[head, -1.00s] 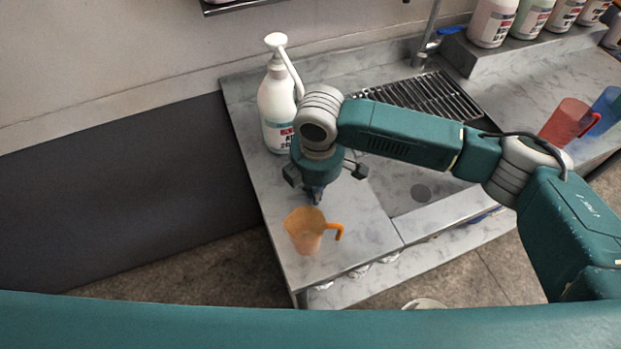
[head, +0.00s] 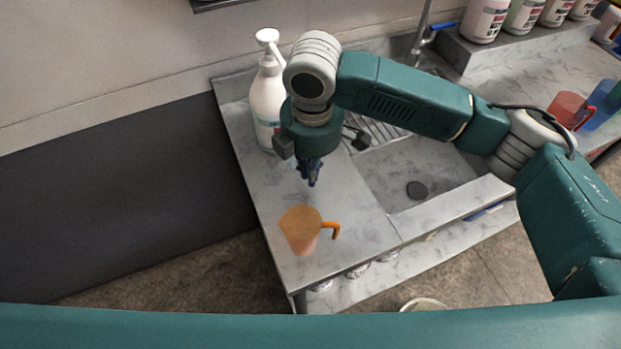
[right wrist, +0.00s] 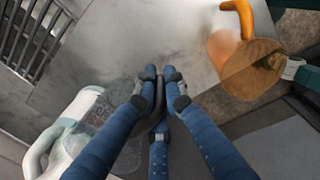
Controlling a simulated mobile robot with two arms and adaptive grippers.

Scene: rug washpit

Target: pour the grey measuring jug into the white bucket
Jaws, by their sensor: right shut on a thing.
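My right gripper (head: 311,172) points down over the counter, behind the orange jug in the head view. Its blue fingers (right wrist: 160,76) are drawn together in the right wrist view. A translucent grey shape (right wrist: 108,124), which I take for the grey measuring jug in my grip, shows beside the fingers there; in the head view the gripper hides it. A white round rim (head: 424,304), likely the white bucket, is low in the head view, below the counter front. My own body covers most of it. My left gripper is not in view.
An orange jug (head: 301,231) stands near the counter's front edge, close to my gripper. A white pump bottle (head: 267,98) stands behind the gripper. A sink (head: 440,165) is to the right, with red (head: 568,110) and blue (head: 603,105) jugs beyond.

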